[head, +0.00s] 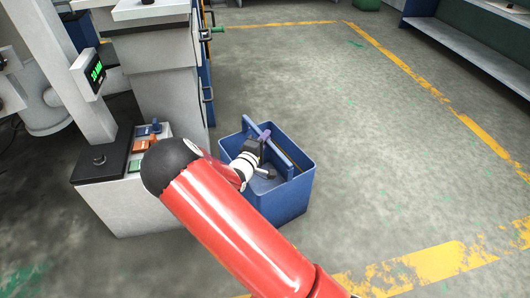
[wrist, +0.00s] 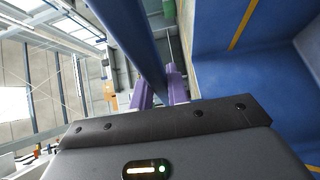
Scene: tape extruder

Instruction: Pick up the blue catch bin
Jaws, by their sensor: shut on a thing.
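The blue catch bin (head: 291,201) is an open-topped box in the middle of the head view, upright at floor level beside the machine. I cannot tell whether its base touches the floor. A blue bar handle (head: 250,126) spans its top. My gripper (head: 264,135) is at this handle, over the bin's opening, with purple fingertips. In the wrist view the fingertips (wrist: 162,88) lie on either side of the blue bar (wrist: 138,35), shut on it. The bin's blue inner wall (wrist: 245,85) fills the right side there. My red arm hides part of the bin's near left side.
The grey machine (head: 160,80) stands close to the left of the bin. A low control box (head: 125,205) with coloured switches is left of my arm. A display (head: 95,72) shows green digits. The floor to the right is clear, with yellow lines (head: 400,68) and a bench (head: 470,55) beyond.

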